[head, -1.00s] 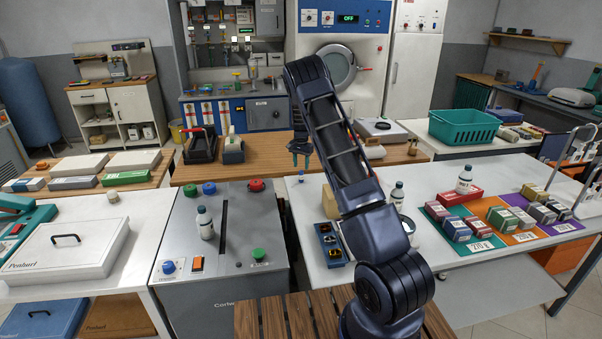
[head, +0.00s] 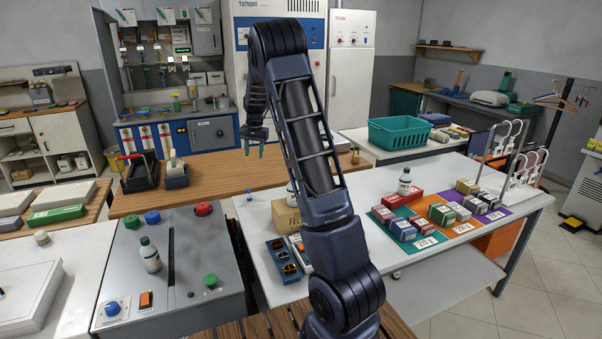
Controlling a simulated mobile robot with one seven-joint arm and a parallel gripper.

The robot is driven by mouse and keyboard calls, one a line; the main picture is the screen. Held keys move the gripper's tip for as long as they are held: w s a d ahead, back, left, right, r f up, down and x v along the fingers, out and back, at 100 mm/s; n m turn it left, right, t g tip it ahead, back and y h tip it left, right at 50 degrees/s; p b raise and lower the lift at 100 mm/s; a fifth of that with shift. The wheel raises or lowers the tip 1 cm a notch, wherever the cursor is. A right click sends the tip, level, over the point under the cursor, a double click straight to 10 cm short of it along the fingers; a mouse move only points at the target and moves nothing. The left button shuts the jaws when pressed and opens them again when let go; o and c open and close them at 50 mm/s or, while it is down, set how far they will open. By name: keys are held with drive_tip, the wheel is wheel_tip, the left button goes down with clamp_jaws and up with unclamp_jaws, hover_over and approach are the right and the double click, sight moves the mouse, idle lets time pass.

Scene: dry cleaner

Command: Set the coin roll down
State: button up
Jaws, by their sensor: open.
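My gripper (head: 254,149) hangs fingers down, open, with nothing visible between its greenish fingertips. It is above the left end of the white table (head: 345,225). A small blue-and-pale upright piece (head: 249,197) stands on that table below the fingers, clearly apart from them. It may be the coin roll, but it is too small to be sure. My arm hides part of the table to the right.
A cardboard box (head: 286,216) and a dark blue compartment tray (head: 283,258) stand near the small piece. Coloured mats with several small boxes (head: 402,229) lie farther right. A grey console (head: 182,265) with buttons and a bottle (head: 150,255) is at the left.

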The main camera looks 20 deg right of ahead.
drive_tip(key=s+d+r+n+t, duration=0.1)
drive_tip(key=s+r+n, duration=0.1)
drive_tip(key=s+r, duration=0.75)
drive_tip(key=s+d+r+n+t, duration=0.1)
drive_tip(key=s+r, duration=0.4)
drive_tip(key=s, duration=1)
drive_tip(key=s+f+n+t, duration=0.1)
drive_tip(key=s+f+n, duration=0.1)
drive_tip(key=s, duration=2.3)
drive_tip(key=shift+a+n+t+h, duration=0.15)
drive_tip(key=shift+n+t+h, duration=0.25)
drive_tip(key=shift+n, duration=0.2)
